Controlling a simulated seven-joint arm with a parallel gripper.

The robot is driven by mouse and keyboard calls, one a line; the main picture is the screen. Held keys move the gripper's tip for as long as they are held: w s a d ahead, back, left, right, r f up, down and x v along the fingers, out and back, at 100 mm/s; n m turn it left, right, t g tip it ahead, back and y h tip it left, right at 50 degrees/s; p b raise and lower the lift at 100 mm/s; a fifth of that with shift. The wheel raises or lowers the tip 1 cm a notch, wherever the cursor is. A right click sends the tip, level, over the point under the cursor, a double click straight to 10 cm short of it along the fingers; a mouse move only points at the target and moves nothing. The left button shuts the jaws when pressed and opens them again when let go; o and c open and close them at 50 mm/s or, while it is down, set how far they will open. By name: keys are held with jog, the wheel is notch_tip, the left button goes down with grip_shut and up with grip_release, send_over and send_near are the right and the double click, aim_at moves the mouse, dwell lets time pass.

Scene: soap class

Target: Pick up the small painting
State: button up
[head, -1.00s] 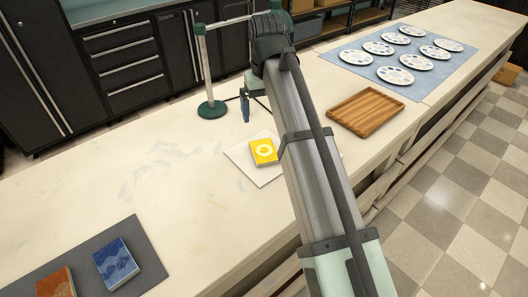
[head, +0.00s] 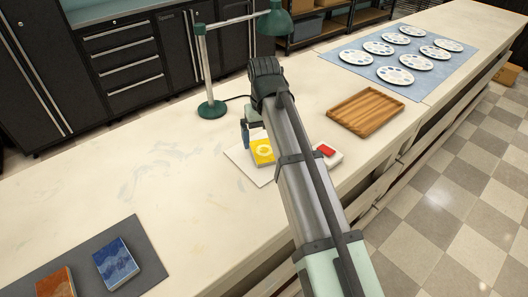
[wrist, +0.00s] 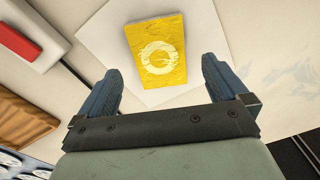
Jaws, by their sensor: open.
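The small painting (head: 262,151) is a yellow block with a pale ring on its face. It lies on a white sheet (head: 239,158) on the counter, partly behind my arm in the head view. In the wrist view the painting (wrist: 156,50) is in full, ahead of the fingertips and roughly between their lines. My gripper (wrist: 159,75) is open and empty, with its two blue fingers spread to either side below the painting. In the head view one blue finger of my gripper (head: 245,134) shows just above the painting's upper left. The height gap cannot be told.
A white block with a red top (head: 327,151) sits right of my arm. A wooden tray (head: 365,111) is further right. A green lamp (head: 211,108) stands behind. Blue and orange paintings lie on a grey mat (head: 128,231) at lower left. The counter between is clear.

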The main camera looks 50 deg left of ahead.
aim_at(264, 150)
notch_tip(264, 150, down, 4)
jog(key=shift+w+a+f, duration=0.1)
jog(key=shift+f, duration=0.1)
jog(key=shift+r, duration=0.1)
jog(key=c, duration=1.1)
